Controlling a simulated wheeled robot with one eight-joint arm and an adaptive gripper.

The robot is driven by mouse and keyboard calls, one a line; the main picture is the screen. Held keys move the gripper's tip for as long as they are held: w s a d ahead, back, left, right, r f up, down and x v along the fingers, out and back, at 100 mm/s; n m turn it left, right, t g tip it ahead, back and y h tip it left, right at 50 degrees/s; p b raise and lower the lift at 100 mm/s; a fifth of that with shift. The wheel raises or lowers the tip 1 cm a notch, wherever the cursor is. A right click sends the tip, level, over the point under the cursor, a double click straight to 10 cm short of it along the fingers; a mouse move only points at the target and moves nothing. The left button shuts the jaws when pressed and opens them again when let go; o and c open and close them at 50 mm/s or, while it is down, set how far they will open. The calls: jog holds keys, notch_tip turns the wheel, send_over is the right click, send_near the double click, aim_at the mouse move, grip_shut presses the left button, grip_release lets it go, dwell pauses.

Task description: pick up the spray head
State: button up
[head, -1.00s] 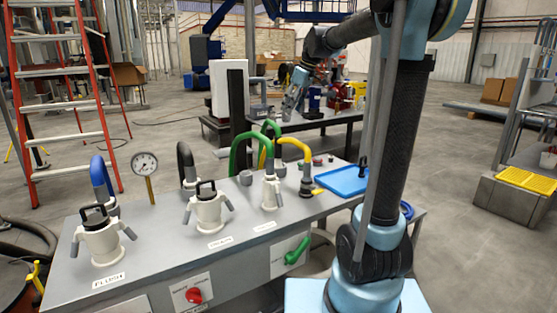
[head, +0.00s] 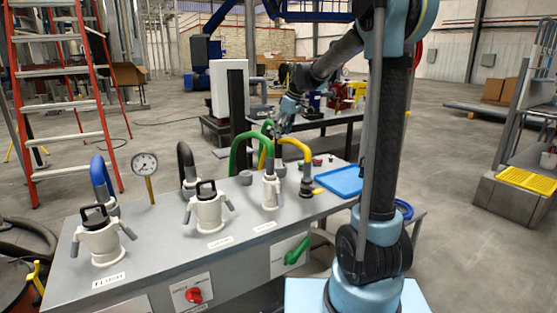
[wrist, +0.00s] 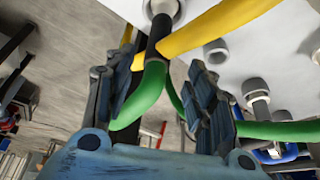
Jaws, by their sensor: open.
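I cannot pick out a spray head for certain in either view. My gripper (head: 284,124) is open over the hose end of the bench, just above the hoses in the head view. In the wrist view its two blue-grey fingers (wrist: 163,85) stand apart. A green hose (wrist: 148,95) and a black piece (wrist: 158,38) on a grey fitting appear between the fingers; whether they touch them I cannot tell. A yellow hose (wrist: 225,28) crosses beyond the fingertips. In the head view the green hose (head: 240,150) and yellow hose (head: 296,144) arch above the bench.
The grey bench (head: 155,225) carries white couplings (head: 209,212) with black handles, a gauge (head: 145,164), a blue hose (head: 101,175) and a black hose (head: 184,160). A blue tray (head: 340,182) lies at its right end. Another table (head: 335,117) stands behind.

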aim_at(278, 148)
jog(key=x, duration=0.4)
jog(key=shift+w+d, duration=0.15)
jog(key=shift+d, duration=0.15)
jog(key=shift+w+a+f, duration=0.1)
jog(key=shift+a+f, duration=0.15)
jog(key=shift+f, duration=0.45)
grip_shut()
